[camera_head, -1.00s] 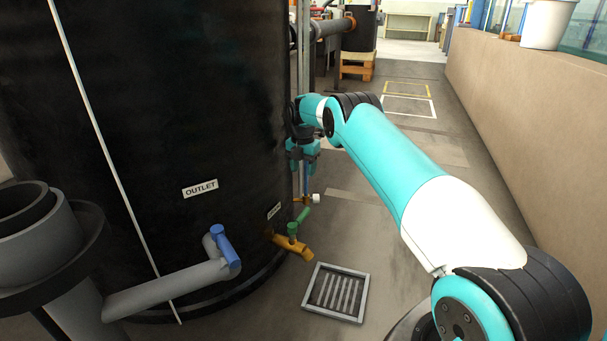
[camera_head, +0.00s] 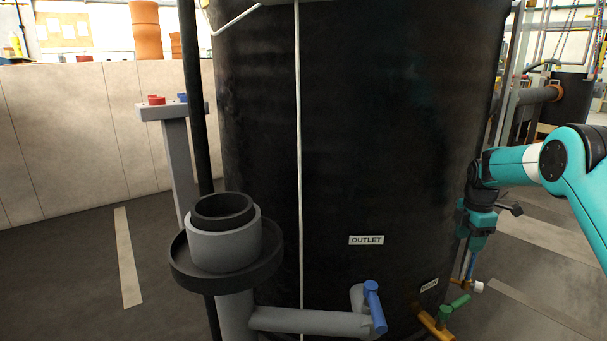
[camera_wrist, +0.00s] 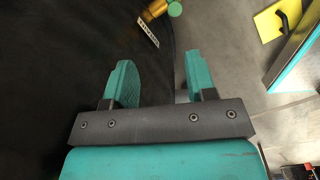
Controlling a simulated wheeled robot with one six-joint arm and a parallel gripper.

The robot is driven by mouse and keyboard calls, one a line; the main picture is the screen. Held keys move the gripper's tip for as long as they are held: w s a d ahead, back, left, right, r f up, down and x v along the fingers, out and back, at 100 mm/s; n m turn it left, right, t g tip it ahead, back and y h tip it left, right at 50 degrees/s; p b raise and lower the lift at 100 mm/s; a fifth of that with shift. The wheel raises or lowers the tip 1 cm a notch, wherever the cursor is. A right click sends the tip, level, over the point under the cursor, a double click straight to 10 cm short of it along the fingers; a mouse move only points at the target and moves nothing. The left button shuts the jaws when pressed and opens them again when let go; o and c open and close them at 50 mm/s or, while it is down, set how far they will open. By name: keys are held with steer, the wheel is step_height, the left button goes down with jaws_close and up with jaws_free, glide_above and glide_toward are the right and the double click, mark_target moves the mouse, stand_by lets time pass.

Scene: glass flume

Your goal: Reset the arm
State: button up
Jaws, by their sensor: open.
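My arm reaches in from the right of the head view, and its teal wrist hangs beside the right side of the large black tank (camera_head: 370,130). My gripper (camera_wrist: 158,80) shows in the wrist view with its two teal fingers apart and nothing between them. In the head view the fingers are small and partly hidden at the wrist's lower end. Below them are a brass valve with a green handle (camera_head: 455,306) and a white-capped fitting (camera_head: 477,287). The brass valve also shows at the top of the wrist view (camera_wrist: 156,10).
A grey pipe with a blue-handled valve (camera_head: 374,307) runs along the tank's foot to a grey cup in a dark round tray (camera_head: 175,270). A grey post (camera_head: 180,160) with red and blue buttons stands left. A pale wall (camera_head: 75,140) is behind. Floor at left is clear.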

steer(key=s+a+r+m+t, duration=0.1)
steer(key=s+a+r+m, duration=0.2)
steer(key=s+a+m, duration=0.5)
steer(key=s+a+r+m, duration=0.2)
steer(key=s+m, duration=0.2)
steer(key=s, duration=0.8)
steer(key=s+a+r+m+t, duration=0.1)
steer(key=s+a+r+m, duration=0.35)
steer(key=s, duration=0.65)
steer(key=s+a+r+n+g+y+p, duration=0.1)
steer(key=s+a+r+n+y+p, duration=0.15)
steer(key=s+a+r+p, duration=0.5)
steer(key=s+a+r+n+g+y+p, duration=0.1)
steer(key=s+a+r+n+y+p, duration=0.2)
steer(key=a+r, duration=0.55)
step_height(320, 180, up, 38)
steer(key=d+p, duration=0.1)
steer(key=p, duration=3.6)
steer(key=shift+s+d+h, duration=0.15)
steer(key=shift+s+h, duration=0.05)
steer(key=shift+h, duration=0.25)
